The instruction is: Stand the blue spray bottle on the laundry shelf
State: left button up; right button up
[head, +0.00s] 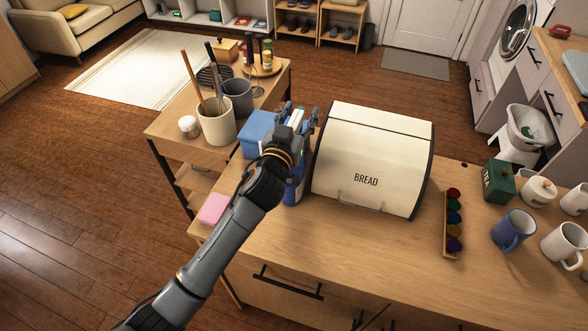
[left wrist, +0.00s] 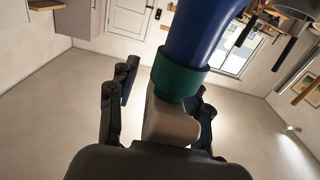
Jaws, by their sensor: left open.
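The blue spray bottle (head: 293,190) stands on the wooden counter, close to the left side of the bread box. My left arm and gripper hide most of it. My left gripper (head: 300,118) is at the bottle's upper part. In the left wrist view, the blue body (left wrist: 200,35), green collar and pale head of the bottle show between the fingers of my left gripper (left wrist: 165,100). The fingers are spread on either side; I cannot tell whether they touch it. My right gripper is not in view. I cannot make out which shelf is the laundry shelf.
The cream bread box (head: 372,150) stands right beside the gripper. A blue container (head: 257,128) is just left, and a pink sponge (head: 213,209) lies at the counter's left edge. A utensil crock (head: 217,126) stands on the side table. A washing machine (head: 519,28) is at the far right.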

pick_arm(q)
jog(key=shift+c, duration=0.4)
grip_shut()
jog(key=shift+r, duration=0.2)
jog(key=shift+r, duration=0.1)
